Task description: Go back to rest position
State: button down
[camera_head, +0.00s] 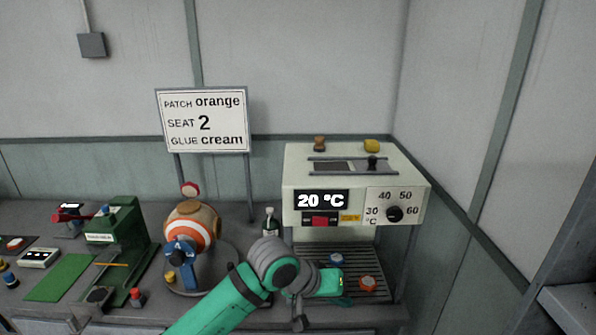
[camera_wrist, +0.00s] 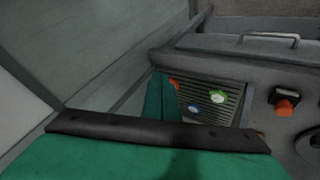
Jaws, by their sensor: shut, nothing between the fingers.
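My green and grey arm reaches in from the bottom of the head view, in front of the bench. In the wrist view a dark bar and green parts of my own arm fill the foreground. Part of the slatted tray (camera_head: 372,262) is hidden behind my arm.
A striped ball (camera_head: 189,232) sits in a blue-clamped stand left of my arm. A green press (camera_head: 124,240) stands farther left. A sign (camera_head: 203,121) stands behind them. A bottle (camera_head: 270,221) is behind my arm. The machine display reads 20 °C.

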jog(key=w+d+r+t+h, duration=0.1)
jog(key=d+r+t+h, duration=0.5)
jog(key=d, duration=0.6)
jog(key=s+a+f+n+t+y, duration=0.4)
jog(key=s+a+f+n+y, duration=0.15)
jog(key=s+f, duration=0.35)
jog(key=s+a+f+n+t+y, duration=0.4)
jog(key=s+a+f+n+y, duration=0.15)
jog(key=f, duration=0.45)
jog(key=s+a+f+m, duration=0.1)
jog(key=s+a+m, duration=0.1)
jog(key=s, duration=0.6)
jog(key=s+a+f+m+g+y, duration=0.1)
jog(key=s+a+f+m, duration=0.1)
jog(key=s+a, duration=0.3)
jog(key=s+a+f+m+g+y, duration=0.1)
jog(key=s+a+m, duration=0.3)
jog(key=s, duration=0.8)
jog(key=shift+s+f, duration=0.3)
jog(key=shift+f, duration=0.25)
